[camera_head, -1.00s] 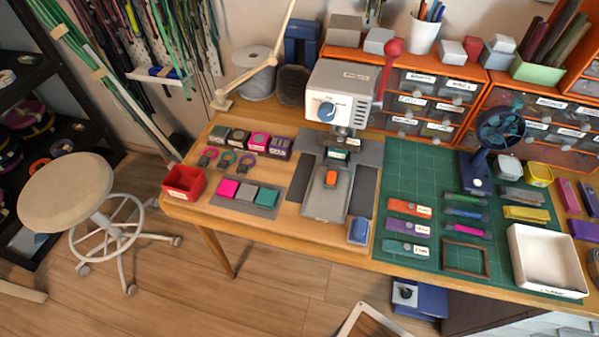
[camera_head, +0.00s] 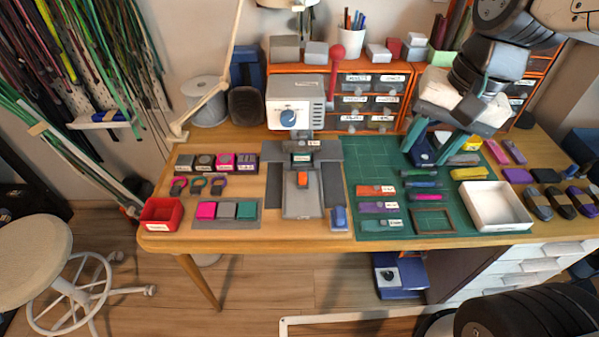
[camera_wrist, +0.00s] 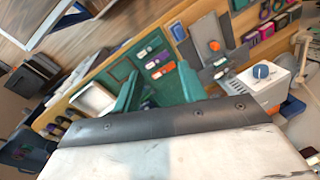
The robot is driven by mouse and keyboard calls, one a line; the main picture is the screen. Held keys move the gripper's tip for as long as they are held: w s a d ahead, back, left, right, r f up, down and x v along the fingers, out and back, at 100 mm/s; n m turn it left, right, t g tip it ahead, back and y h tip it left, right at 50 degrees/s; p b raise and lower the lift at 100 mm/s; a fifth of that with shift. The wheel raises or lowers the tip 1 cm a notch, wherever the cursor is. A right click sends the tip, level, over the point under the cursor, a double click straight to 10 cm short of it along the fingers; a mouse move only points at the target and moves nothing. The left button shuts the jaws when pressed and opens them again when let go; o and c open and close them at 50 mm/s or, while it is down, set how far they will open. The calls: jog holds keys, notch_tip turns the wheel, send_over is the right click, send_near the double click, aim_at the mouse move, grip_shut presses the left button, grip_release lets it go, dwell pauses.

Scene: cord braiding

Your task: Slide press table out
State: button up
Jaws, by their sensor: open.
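The press (camera_head: 295,103) is a white box with a blue dial and a red-knobbed lever, at the back middle of the workbench. Its grey press table (camera_head: 301,204) extends forward from under the press head, with an orange piece (camera_head: 302,180) on it. The press table (camera_wrist: 208,36) also shows in the wrist view. My gripper (camera_head: 436,146) is open and empty, with green fingers pointing down over the green cutting mat, right of the press and apart from it. Its fingers (camera_wrist: 158,88) are spread in the wrist view.
A red bin (camera_head: 160,214) and a pad tray (camera_head: 257,224) stand left of the press table. A small blue block (camera_head: 339,218) sits close on its right. The cutting mat (camera_head: 358,178) holds tools; a white tray (camera_head: 497,206) is farther right. Orange drawers stand behind.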

jog(key=w+a+f+m+y, duration=0.2)
jog(key=w+a+f+m, duration=0.55)
jog(key=w, duration=0.35)
jog(key=m, duration=0.7)
send_near(303, 174)
jog(key=f, duration=0.2)
jog(key=shift+g, duration=0.4)
jog(key=x, duration=0.7)
jog(key=shift+w+a+r, duration=0.1)
jog(key=shift+w+a, duration=0.15)
grip_shut()
jog(key=shift+y, duration=0.3)
